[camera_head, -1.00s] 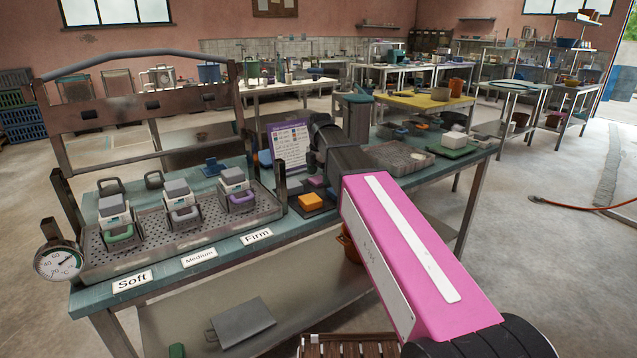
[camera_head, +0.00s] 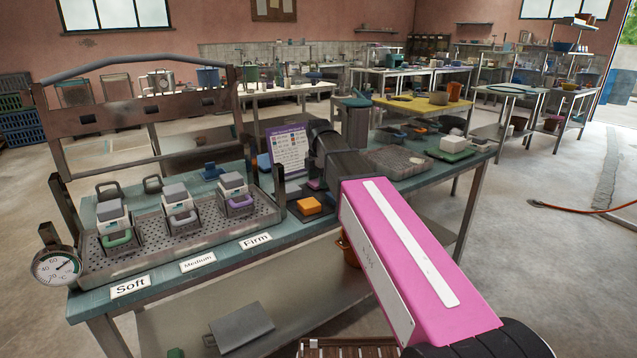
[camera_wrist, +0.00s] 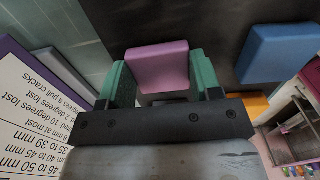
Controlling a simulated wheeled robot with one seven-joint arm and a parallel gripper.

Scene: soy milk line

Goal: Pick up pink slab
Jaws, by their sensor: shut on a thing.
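The pink slab (camera_wrist: 158,68) sits between the two green fingers of my gripper (camera_wrist: 159,62) in the wrist view. The fingers press on its left and right sides, and my gripper is shut on it. In the head view my dark wrist hides most of the gripper. A small pink-purple patch (camera_head: 316,184) shows beside it, just behind the orange slab (camera_head: 309,205). I cannot tell whether the held slab is clear of the surface under it.
A blue slab (camera_wrist: 277,53) lies right of the held slab in the wrist view. A purple-framed sign (camera_head: 287,150) stands close to my gripper's left. A perforated metal tray (camera_head: 160,235) with several small presses is at left. A grey tray (camera_head: 399,162) is at right.

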